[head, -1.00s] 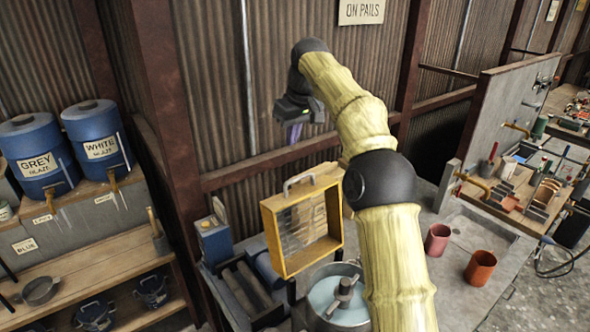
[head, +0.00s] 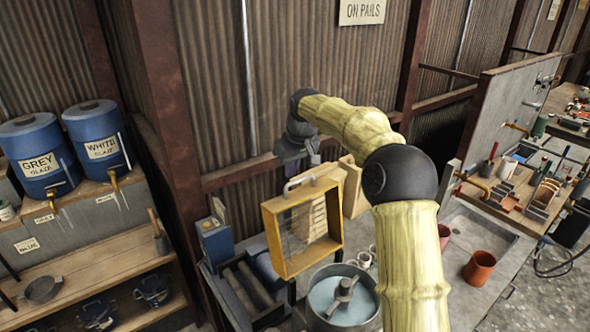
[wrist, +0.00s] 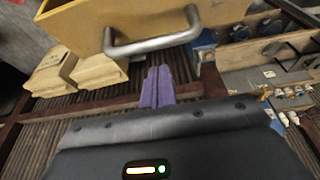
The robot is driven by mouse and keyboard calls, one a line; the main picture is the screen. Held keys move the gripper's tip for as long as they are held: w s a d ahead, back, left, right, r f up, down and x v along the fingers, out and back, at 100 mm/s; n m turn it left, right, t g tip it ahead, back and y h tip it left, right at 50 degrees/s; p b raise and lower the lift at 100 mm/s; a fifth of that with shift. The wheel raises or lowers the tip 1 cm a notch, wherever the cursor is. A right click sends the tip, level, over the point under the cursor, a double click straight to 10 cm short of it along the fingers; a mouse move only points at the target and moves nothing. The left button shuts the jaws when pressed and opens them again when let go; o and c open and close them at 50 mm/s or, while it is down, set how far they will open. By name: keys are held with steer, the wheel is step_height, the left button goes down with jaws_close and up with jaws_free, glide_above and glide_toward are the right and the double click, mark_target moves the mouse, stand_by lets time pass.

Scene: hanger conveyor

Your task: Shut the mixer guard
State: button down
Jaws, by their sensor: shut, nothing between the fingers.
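The mixer guard (head: 268,237) is a yellow frame with a clear, barred middle. It stands raised and open behind the mixer bowl (head: 318,317), which holds pale blue liquid and a grey stirring head. The guard's grey handle (head: 300,183) is on its top edge; the handle also shows large in the wrist view (wrist: 150,45). My gripper (head: 314,160) is above and just behind the handle. In the wrist view its purple fingers (wrist: 157,85) are together, empty, close to the handle. I cannot tell whether they touch it.
A blue box (head: 214,245) stands left of the guard. Tan sacks (head: 352,190) are behind it to the right. Red pots (head: 479,267) stand on the bench at right. A corrugated wall is close behind my arm.

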steer(key=shift+s+d+r, duration=0.25)
steer(key=shift+s+d, duration=0.25)
steer(key=shift+s, duration=0.3)
steer(key=shift+s+f+p, duration=0.15)
steer(key=shift+s+p, duration=0.05)
steer(key=shift+p, duration=0.15)
steer(key=shift+s+d+b, duration=0.1)
steer(key=shift+d+b, duration=0.15)
steer(key=shift+b, duration=0.35)
